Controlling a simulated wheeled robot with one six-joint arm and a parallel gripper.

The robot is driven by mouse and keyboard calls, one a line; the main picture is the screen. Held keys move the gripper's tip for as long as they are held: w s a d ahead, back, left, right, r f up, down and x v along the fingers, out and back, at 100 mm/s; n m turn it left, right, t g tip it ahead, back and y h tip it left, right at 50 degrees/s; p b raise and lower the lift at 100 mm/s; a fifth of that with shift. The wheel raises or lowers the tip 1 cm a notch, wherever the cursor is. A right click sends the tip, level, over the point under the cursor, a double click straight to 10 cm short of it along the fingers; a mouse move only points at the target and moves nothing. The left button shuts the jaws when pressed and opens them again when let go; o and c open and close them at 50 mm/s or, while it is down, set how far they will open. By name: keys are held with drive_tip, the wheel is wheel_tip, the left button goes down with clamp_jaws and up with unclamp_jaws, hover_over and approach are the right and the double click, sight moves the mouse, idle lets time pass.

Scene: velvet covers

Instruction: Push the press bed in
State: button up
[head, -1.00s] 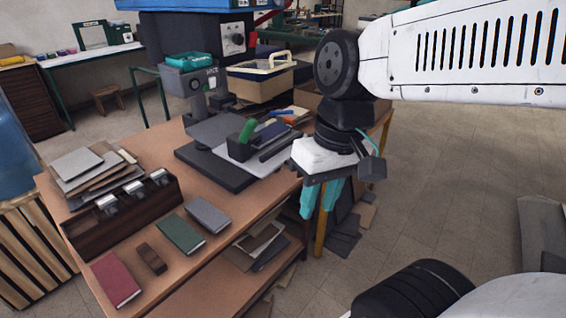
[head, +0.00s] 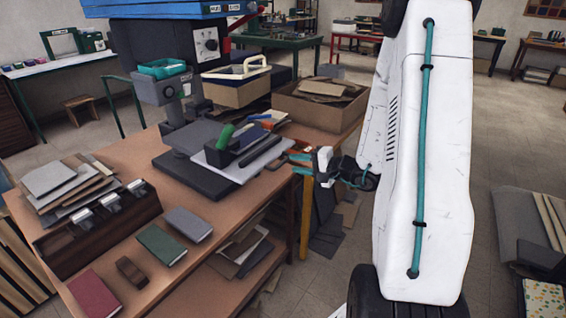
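The press (head: 165,35) stands at the back of the workbench, with a blue and dark upper body and a control box. Its dark flat bed (head: 205,182) sticks out toward the front right over the bench top. Grey sheets (head: 262,160) and a green-handled tool (head: 226,136) lie on it. My gripper (head: 289,163) has teal fingers that point left, at the bench's right edge just right of the bed and sheets. The fingers look apart with nothing between them. Contact with the bed cannot be made out.
On the workbench (head: 125,255) lie red, green and grey books, a brown block, and a dark rack beside stacked boards (head: 70,185). Cardboard boxes (head: 320,108) stand behind my gripper.

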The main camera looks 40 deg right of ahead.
sight(285, 162)
drive_tip(key=shift+m+h, duration=0.3)
drive_tip(key=w+f, duration=0.1)
drive_tip(key=w, duration=0.1)
drive_tip(key=w+f, duration=0.1)
drive_tip(key=w, duration=0.1)
drive_tip(key=w+a, duration=0.1)
drive_tip(key=w, duration=0.2)
drive_tip(key=shift+f, duration=0.4)
clamp_jaws()
